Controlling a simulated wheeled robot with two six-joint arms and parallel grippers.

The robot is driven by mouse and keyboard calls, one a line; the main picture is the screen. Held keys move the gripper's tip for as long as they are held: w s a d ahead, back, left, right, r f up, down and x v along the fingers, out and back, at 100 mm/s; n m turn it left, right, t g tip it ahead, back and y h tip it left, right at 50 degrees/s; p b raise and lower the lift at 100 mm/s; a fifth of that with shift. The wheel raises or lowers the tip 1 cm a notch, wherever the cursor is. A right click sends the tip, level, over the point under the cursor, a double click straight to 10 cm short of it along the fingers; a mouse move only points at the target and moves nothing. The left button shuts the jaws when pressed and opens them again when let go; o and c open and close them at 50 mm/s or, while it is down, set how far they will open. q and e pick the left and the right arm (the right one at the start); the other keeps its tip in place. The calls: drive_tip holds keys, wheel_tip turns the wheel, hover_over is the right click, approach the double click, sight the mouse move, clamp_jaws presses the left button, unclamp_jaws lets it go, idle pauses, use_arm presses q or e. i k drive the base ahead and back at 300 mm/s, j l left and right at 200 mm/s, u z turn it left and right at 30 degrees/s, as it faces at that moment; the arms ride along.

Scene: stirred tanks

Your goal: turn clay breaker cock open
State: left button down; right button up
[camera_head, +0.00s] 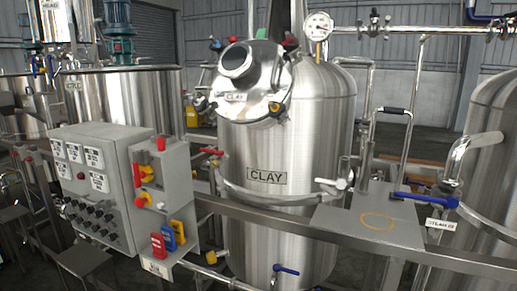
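The steel tank (290,140) with a CLAY label (266,177) stands in the middle, its round hatch lid (250,85) tilted up at the top. I cannot tell which fitting is the breaker cock. A red-handled valve (212,151) sticks out at the tank's left side. Small black-handled fittings (375,18) sit on the pipe at upper right, near a round gauge (319,26). A blue-handled valve (286,269) is at the tank's bottom. Neither of my grippers is in view.
A grey control box (100,185) and a switch panel with red and yellow switches (162,190) stand at left front. A steel rail (285,220) crosses before the tank. A flat steel plate (370,217) and blue lever (428,198) are at right.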

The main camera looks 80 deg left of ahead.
sight(209, 151)
drive_tip(key=u, duration=1.7)
drive_tip(key=i+j+u, duration=0.15)
drive_tip(key=u, duration=0.25)
drive_tip(key=i+j+u, duration=0.2)
drive_tip(key=u, duration=0.25)
drive_tip(key=i+j+u, duration=0.15)
drive_tip(key=u, duration=0.25)
drive_tip(key=i, duration=0.05)
